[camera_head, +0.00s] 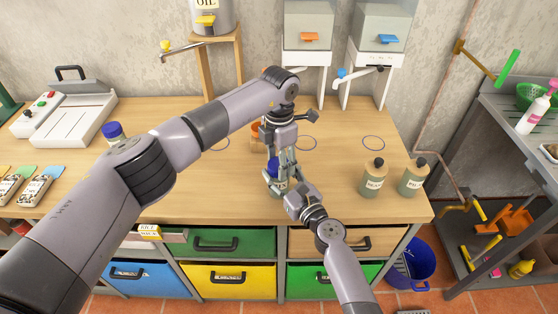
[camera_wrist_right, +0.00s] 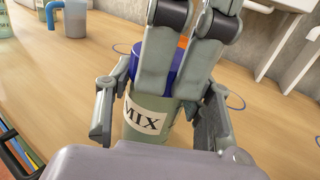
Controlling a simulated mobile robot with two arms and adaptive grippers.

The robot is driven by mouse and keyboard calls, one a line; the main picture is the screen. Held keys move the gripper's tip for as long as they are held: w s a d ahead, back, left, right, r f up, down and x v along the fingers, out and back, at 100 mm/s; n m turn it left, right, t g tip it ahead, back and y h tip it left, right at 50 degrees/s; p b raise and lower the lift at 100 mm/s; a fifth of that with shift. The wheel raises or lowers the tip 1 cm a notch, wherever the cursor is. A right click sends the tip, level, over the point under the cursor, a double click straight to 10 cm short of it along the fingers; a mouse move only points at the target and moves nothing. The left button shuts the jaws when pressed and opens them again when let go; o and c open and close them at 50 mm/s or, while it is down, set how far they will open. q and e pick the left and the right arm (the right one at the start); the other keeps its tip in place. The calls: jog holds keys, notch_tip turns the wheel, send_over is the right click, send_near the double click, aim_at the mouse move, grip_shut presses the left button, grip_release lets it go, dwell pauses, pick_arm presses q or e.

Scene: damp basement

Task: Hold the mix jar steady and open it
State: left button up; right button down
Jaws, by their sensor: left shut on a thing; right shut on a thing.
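The mix jar (camera_wrist_right: 140,133), greenish with a MIX label, stands upright on the wooden bench. Its blue lid (camera_wrist_right: 174,64) also shows in the head view (camera_head: 272,165), partly covered by fingers. My left gripper (camera_head: 277,160) reaches down from above and is shut around the lid; its fingers fill the upper middle of the right wrist view (camera_wrist_right: 172,88). My right gripper (camera_head: 287,187) comes from the front right and is shut on the jar body, one finger on each side in its wrist view (camera_wrist_right: 158,120). The jar's far side is hidden.
Two dark-lidded jars (camera_head: 373,180) (camera_head: 413,178) stand at the bench's right. Another blue-lidded item (camera_head: 112,131) shows behind my left arm. An orange-topped item (camera_head: 257,130) sits just behind the mix jar. Blue rings (camera_head: 306,143) mark bare bench.

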pick_arm(q)
jog(key=o, duration=1.3)
notch_tip(320, 180, up, 4)
jog(key=shift+r, duration=0.25)
jog(key=shift+c, duration=0.5)
jog(key=shift+r+m, duration=1.1)
jog(key=shift+r, duration=0.25)
jog(key=shift+f, duration=3.85)
jog(key=shift+c, duration=0.6)
jog(key=c, duration=1.1)
jog(key=shift+n, duration=1.5)
